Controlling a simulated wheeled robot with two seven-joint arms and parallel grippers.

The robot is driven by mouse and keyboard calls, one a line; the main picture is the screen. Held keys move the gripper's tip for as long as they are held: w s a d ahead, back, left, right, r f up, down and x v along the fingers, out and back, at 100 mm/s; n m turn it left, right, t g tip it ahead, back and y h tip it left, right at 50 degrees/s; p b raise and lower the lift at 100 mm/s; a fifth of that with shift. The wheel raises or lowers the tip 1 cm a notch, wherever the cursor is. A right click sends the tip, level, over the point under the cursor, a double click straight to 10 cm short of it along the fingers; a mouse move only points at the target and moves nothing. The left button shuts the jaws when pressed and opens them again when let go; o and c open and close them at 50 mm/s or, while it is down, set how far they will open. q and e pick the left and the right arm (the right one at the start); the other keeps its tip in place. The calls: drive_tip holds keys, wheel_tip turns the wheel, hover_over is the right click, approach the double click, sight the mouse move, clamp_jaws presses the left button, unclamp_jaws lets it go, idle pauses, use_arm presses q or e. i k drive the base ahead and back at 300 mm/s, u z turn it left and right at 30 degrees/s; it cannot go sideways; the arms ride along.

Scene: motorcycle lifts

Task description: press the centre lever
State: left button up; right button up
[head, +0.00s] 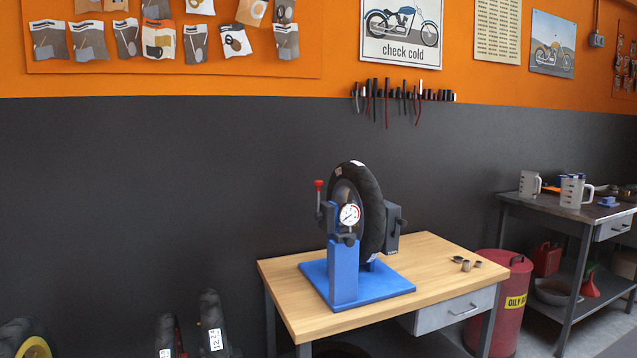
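A blue wheel stand (343,270) stands on a wooden-topped table (440,258), holding an upright black tyre (373,215). A lever with a red knob (318,184) sticks up at the stand's left side, its rod going down to a dark grey block. A round white dial gauge (349,215) sits at the front of the stand, with a small dark knob below it. A dark grey block (393,232) is on the stand's right side. The red-knobbed lever is the only clear lever; I cannot tell whether it is the centre one. Neither of my grippers shows.
Small metal parts (466,265) lie on the table's right side. A red oily-waste drum (507,300) stands right of the table. A dark workbench (560,206) with clear jugs is farther right. Tyres (212,325) stand on the floor at lower left. The tabletop left of the stand is clear.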

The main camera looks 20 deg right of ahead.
sight(318, 216)
drive_tip(key=u, duration=0.15)
drive_tip(key=i, duration=0.8)
drive_tip(key=z, duration=0.65)
drive_tip(key=i, duration=1.35)
drive_tip(key=z, duration=1)
